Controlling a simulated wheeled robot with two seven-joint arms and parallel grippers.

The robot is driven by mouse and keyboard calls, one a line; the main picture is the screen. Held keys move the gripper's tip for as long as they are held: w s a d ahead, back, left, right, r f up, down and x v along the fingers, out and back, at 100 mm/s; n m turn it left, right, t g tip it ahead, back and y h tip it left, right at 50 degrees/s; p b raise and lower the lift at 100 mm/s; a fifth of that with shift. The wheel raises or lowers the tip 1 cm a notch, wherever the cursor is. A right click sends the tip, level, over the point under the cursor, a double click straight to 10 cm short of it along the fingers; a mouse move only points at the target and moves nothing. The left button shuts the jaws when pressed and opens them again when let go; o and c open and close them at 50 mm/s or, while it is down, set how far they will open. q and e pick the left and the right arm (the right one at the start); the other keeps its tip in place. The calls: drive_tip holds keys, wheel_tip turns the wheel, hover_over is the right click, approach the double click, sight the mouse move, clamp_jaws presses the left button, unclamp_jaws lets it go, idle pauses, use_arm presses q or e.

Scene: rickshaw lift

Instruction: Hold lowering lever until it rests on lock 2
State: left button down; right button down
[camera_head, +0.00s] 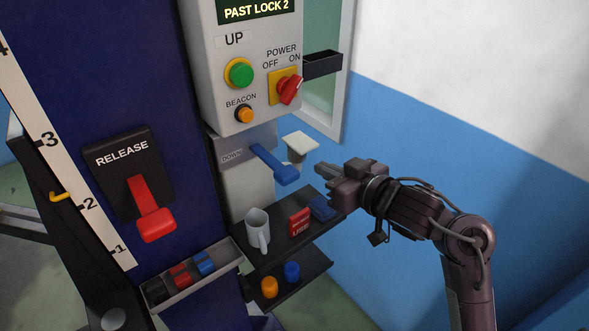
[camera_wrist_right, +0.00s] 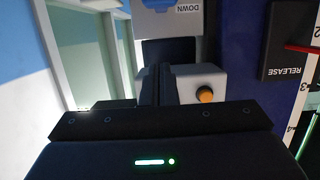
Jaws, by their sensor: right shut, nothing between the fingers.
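The blue lowering lever (camera_head: 272,165) sticks out from the grey plate marked DOWN (camera_head: 232,157), below the control box. Its tip tilts down to the right. A bit of the blue lever (camera_wrist_right: 158,5) also shows at the top of the right wrist view, beyond the fingers. My right gripper (camera_head: 322,172) is shut and empty, just to the right of the lever's tip in the head view; I cannot tell whether they touch. The display (camera_head: 256,9) reads PAST LOCK 2. A yellow pointer (camera_head: 62,197) stands by the scale (camera_head: 70,165), near the 2. My left gripper is not in view.
The control box (camera_head: 222,75) has a green UP button (camera_head: 240,74), a red power switch (camera_head: 290,88) and an orange beacon button (camera_head: 244,114). A red release lever (camera_head: 150,212) is at left. Below the blue lever, a dark shelf (camera_head: 270,247) holds a mug (camera_head: 256,228).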

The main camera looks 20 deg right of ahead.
drive_tip(key=shift+w, duration=0.15)
drive_tip(key=w+a+f+p, duration=0.1)
drive_tip(key=w+a+f, duration=0.2)
drive_tip(key=w+f, duration=0.3)
drive_tip(key=x, duration=0.3)
drive_tip(key=shift+d, duration=0.3)
drive_tip(key=shift+w+r, duration=0.1)
